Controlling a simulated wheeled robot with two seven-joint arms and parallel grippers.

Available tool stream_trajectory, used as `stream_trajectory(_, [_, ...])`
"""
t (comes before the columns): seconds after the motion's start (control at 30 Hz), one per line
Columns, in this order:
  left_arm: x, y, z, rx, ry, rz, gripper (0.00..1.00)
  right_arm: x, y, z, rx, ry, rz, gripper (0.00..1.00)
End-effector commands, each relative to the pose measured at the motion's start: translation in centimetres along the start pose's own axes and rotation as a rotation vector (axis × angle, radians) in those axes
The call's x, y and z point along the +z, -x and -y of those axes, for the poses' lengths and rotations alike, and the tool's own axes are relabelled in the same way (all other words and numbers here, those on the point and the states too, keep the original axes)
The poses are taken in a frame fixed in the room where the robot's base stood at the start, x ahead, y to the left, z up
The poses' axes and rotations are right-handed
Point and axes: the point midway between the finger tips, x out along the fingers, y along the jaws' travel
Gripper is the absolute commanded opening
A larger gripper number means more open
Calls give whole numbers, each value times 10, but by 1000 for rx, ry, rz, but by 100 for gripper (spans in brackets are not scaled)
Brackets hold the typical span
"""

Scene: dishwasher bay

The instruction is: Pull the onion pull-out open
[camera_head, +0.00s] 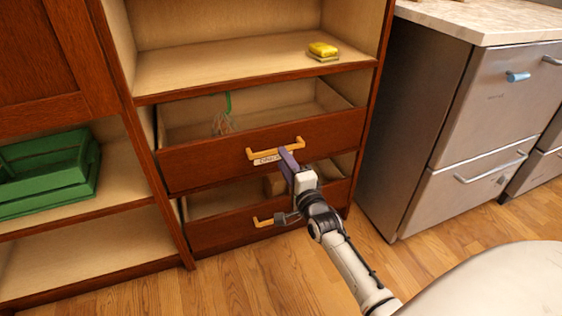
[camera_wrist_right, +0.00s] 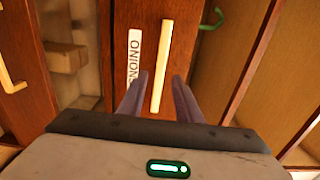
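The onion pull-out (camera_head: 200,172) is the upper of two dark-wood drawers. It stands partly out, its inside showing over the front. Its white label (camera_wrist_right: 134,55) reads ONIONS beside a pale yellow bar handle (camera_wrist_right: 166,45). The handle (camera_head: 292,147) also shows in the head view, partly covered by my right gripper (camera_head: 286,158). In the wrist view my right gripper (camera_wrist_right: 161,77) is open, its two purple-grey fingers on either side of the handle with gaps showing. I cannot tell whether the fingers touch the drawer front. My left gripper is in neither view.
A lower drawer (camera_head: 215,234) with a similar handle (camera_head: 262,221) stands partly out below. A yellow sponge (camera_head: 323,49) lies on the shelf above. A green crate (camera_head: 45,175) is at left. A grey cabinet (camera_head: 480,100) stands at right. The floor in front is clear.

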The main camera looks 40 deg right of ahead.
Motion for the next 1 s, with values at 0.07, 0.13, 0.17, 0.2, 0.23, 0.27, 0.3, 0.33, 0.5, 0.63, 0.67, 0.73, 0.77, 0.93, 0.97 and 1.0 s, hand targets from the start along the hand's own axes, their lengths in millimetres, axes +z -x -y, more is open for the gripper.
stream_trajectory(0.07, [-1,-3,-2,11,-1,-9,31,0,-13,-2,-2,1,0,31])
stream_trajectory(0.13, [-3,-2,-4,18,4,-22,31,0,-20,-2,-1,3,0,31])
stream_trajectory(0.17, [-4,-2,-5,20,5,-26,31,0,-23,-2,0,2,0,31])
stream_trajectory(0.2, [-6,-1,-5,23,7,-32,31,0,-26,-2,1,2,0,31])
stream_trajectory(0.23, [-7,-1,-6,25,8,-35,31,0,-27,-1,1,2,1,31])
stream_trajectory(0.27, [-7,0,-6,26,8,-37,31,0,-28,-1,1,1,1,31])
stream_trajectory(0.3, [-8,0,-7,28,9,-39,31,0,-29,-1,1,1,1,31])
stream_trajectory(0.33, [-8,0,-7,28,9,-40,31,0,-30,0,1,1,1,31])
stream_trajectory(0.5, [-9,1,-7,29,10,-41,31,0,-30,0,1,2,1,31])
stream_trajectory(0.63, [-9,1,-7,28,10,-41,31,0,-30,0,1,2,1,18])
stream_trajectory(0.67, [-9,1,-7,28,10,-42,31,0,-30,0,1,2,1,13])
stream_trajectory(0.73, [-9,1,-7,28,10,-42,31,0,-30,0,1,2,1,1])
stream_trajectory(0.77, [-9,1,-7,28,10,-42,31,0,-30,0,1,2,1,0])
stream_trajectory(0.93, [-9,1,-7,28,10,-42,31,0,-29,0,1,2,1,0])
stream_trajectory(0.97, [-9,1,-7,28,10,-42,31,0,-29,0,1,2,1,0])
stream_trajectory(1.0, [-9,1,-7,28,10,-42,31,1,-29,0,1,2,1,0])
